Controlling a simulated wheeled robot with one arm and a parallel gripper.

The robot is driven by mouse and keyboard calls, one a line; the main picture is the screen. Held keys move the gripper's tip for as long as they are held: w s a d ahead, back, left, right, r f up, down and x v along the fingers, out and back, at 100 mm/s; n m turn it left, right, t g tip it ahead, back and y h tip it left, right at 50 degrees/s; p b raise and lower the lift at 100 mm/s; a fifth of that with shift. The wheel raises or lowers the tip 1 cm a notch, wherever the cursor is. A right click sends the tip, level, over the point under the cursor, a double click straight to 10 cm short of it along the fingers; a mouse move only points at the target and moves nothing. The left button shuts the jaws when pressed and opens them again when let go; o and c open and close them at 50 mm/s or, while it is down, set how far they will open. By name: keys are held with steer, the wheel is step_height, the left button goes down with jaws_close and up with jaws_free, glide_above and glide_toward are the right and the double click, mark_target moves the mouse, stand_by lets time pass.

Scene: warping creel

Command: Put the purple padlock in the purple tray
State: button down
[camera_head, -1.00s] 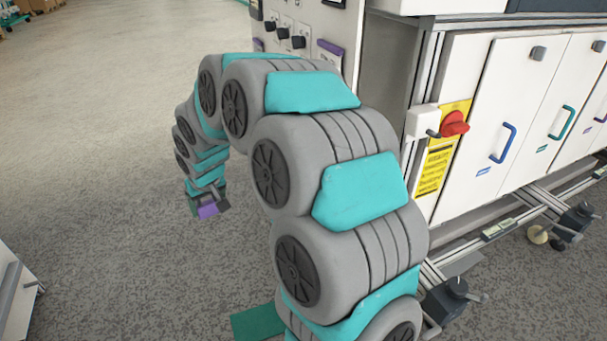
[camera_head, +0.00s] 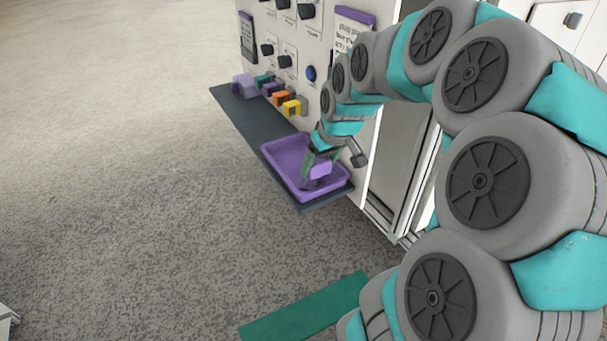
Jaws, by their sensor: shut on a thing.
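The purple padlock (camera_head: 320,169) is between the jaws of my gripper (camera_head: 333,163), which is shut on it. My gripper points down over the right part of the purple tray (camera_head: 278,150). The tray is a shallow rectangular tray on the near end of a dark shelf. The padlock overlaps the tray's inside in this view; I cannot tell whether it touches the tray floor. My gripper and arm hide part of the tray's right side.
The dark shelf (camera_head: 240,111) runs along the white panel. Toward its far end stand a yellow padlock (camera_head: 292,107), an orange one (camera_head: 281,96) and several purple and green ones. Black knobs (camera_head: 285,61) and a blue button (camera_head: 311,73) stick out above. Open floor lies left.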

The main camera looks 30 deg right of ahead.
steer(key=shift+s+d+r, duration=0.1)
steer(key=shift+s+d, duration=0.65)
steer(key=shift+s, duration=0.25)
glide_above(293, 157)
steer(key=s, duration=0.2)
steer(key=shift+w+f+p, duration=0.2)
steer(key=shift+f+p, duration=0.15)
steer(key=shift+f, duration=0.35)
steer(key=shift+w+f, duration=0.15)
steer(key=shift+f, duration=1.6)
steer(key=shift+f, duration=0.15)
jaws_free()
